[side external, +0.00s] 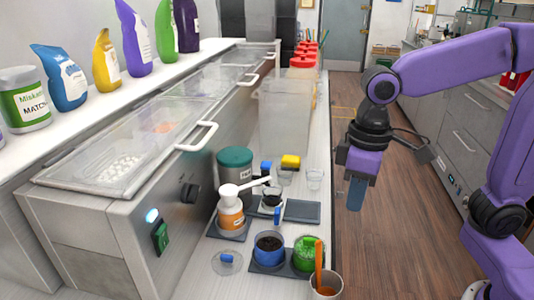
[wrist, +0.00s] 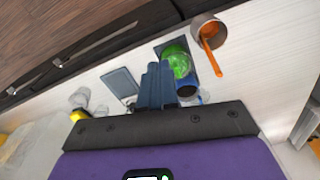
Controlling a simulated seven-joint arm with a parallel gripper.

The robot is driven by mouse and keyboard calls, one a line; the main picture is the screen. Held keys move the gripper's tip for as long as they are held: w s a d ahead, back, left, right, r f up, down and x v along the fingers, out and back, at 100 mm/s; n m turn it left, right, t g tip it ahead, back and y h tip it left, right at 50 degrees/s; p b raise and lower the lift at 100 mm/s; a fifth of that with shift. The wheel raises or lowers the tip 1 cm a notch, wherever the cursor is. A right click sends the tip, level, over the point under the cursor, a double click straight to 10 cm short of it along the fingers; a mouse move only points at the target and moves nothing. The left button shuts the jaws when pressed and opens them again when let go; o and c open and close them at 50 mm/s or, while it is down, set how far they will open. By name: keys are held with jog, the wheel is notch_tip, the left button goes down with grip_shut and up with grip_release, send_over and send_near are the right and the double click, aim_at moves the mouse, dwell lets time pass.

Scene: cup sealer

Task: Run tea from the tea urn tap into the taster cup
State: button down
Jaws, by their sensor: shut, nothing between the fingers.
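A grey canister with a teal-green lid (side external: 235,160) stands on the counter beside the metal cabinet; it may be the tea urn, but I cannot make out a tap. Small clear cups (side external: 314,179) stand to its right, near a yellow block; I cannot tell which is the taster cup. Pale cups (wrist: 80,98) also show at the left of the wrist view.
A tall clear bin (side external: 285,118) stands behind. The aisle floor is clear.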

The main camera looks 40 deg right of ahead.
jog(key=w+a+r+m, duration=0.2)
jog(key=w+r+m, duration=0.1)
jog(key=w, duration=0.4)
jog(key=w+a+r+m, duration=0.2)
jog(key=w+r+m, duration=0.2)
jog(key=w, duration=0.2)
notch_tip(320, 180, up, 5)
jog(key=m, duration=0.8)
send_over(267, 164)
jog(key=shift+f, duration=0.15)
notch_tip(267, 164, down, 14)
